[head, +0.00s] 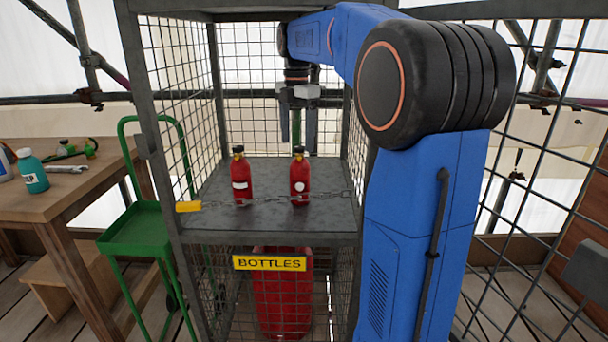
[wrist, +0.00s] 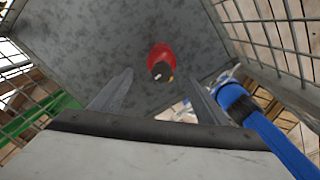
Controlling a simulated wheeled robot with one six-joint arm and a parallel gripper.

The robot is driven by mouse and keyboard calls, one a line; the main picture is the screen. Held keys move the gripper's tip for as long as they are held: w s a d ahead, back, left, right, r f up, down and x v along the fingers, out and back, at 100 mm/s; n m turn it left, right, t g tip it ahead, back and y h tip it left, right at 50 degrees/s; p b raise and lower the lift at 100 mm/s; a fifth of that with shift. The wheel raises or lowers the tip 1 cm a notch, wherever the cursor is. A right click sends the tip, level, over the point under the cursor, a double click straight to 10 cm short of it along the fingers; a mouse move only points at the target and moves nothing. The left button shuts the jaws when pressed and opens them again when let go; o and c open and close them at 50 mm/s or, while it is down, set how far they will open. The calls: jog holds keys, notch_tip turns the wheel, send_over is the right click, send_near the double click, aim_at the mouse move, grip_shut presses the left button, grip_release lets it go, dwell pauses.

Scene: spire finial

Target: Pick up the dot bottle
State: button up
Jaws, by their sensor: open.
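The dot bottle (head: 300,187) is red with a black cap and a round white label. It stands upright on the right side of the grey cage shelf (head: 215,220) in the head view. My gripper (head: 297,140) hangs above the shelf, pointing down, with its fingers apart and empty. In the head view it appears above and behind the dot bottle, not touching it. In the wrist view, one red bottle (wrist: 161,57) shows from above, beyond the open fingers (wrist: 160,90); its label is hidden, so I cannot tell which bottle it is.
A second red bottle (head: 240,178) with a rectangular white label stands to the left. A chain (head: 265,203) with a yellow tag (head: 188,206) crosses the cage front. Mesh walls (head: 180,70) enclose the shelf. A red bin (head: 283,305) stands below, behind the BOTTLES sign (head: 269,263).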

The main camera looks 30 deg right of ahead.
aim_at(298, 158)
jog(key=shift+w+d+f, duration=0.15)
jog(key=shift+d, duration=0.05)
notch_tip(298, 158, down, 6)
jog(key=shift+f, duration=0.25)
jog(key=shift+s+d+f, duration=0.1)
jog(key=shift+f, duration=1.2)
jog(key=shift+s+d+f, duration=0.1)
jog(key=shift+f, duration=1.15)
jog(key=c, duration=1.5)
jog(key=shift+r, duration=0.15)
